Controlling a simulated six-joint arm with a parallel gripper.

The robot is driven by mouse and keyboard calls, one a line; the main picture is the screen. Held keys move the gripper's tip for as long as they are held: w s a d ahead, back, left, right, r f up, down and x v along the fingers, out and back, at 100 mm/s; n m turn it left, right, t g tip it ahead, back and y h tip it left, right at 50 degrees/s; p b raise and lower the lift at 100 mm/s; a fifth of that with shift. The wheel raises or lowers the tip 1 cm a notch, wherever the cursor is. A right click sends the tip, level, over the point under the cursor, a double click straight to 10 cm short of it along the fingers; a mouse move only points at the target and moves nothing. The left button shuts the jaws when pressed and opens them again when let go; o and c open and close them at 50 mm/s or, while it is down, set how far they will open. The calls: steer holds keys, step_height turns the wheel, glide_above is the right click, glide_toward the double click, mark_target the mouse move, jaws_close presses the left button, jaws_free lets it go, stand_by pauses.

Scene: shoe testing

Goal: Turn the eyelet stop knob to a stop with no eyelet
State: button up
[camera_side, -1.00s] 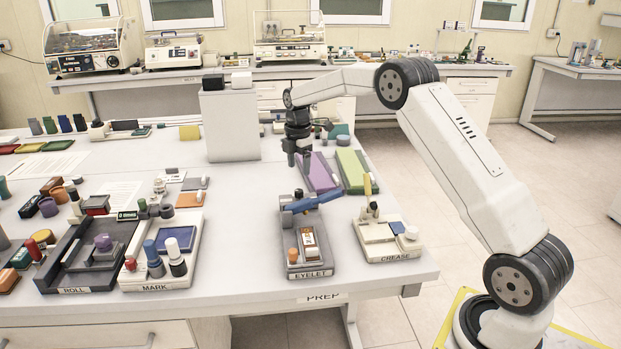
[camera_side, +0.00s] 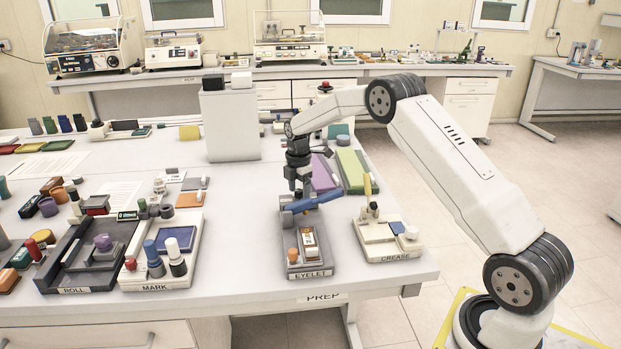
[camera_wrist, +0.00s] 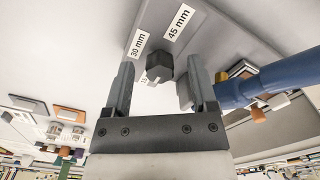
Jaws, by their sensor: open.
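The eyelet station (camera_side: 318,262), labelled EYELET, stands near the table's front edge with a blue lever (camera_side: 314,202) across its back. In the wrist view a dark faceted knob (camera_wrist: 160,66) sits on a grey plate beside labels 30 mm (camera_wrist: 138,44) and 45 mm (camera_wrist: 179,22). A third label beside the knob is partly hidden. My gripper (camera_wrist: 160,82) is open, with one finger on each side of the knob; a gap shows on both sides. In the side view my gripper (camera_side: 300,188) is just behind the lever and hides the knob.
The blue lever (camera_wrist: 270,80) lies close to the right finger in the wrist view. The CREASE station (camera_side: 388,250) stands to the right, the MARK station (camera_side: 145,278) to the left. Purple (camera_side: 322,172) and green (camera_side: 354,172) blocks lie behind. Bare table lies left of the eyelet station.

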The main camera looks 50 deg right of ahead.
jaws_close()
